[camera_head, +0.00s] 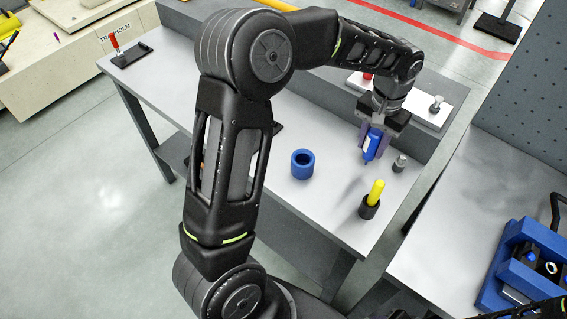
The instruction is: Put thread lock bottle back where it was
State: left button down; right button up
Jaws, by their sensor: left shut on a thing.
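My left gripper (376,141) is shut on a blue bottle (373,146), which looks like the thread lock bottle. It holds the bottle nearly upright over the right part of the grey table (330,205); whether the bottle's tip touches the table I cannot tell. A blue round holder with an open top (302,164) stands on the table to the left of the gripper, apart from it. My right gripper is not in view.
A small grey metal piece (399,163) stands close to the right of the bottle. A yellow-handled item (376,192) stands in a black cup (369,208) nearer the front. A white plate (433,116) lies behind. A blue fixture (520,262) is on the right-hand table.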

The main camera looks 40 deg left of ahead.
pick_arm(q)
jog(key=shift+a, duration=0.2)
jog(key=shift+s, duration=0.1)
jog(key=s+a+r+m+b, duration=0.1)
jog(key=s+a+r+b, duration=0.3)
jog(key=s+a+r, duration=0.5)
jog(key=s+a, duration=0.1)
jog(key=a, duration=0.2)
jog(key=shift+s, duration=0.3)
notch_tip(320, 180, down, 6)
jog(key=shift+f, duration=0.15)
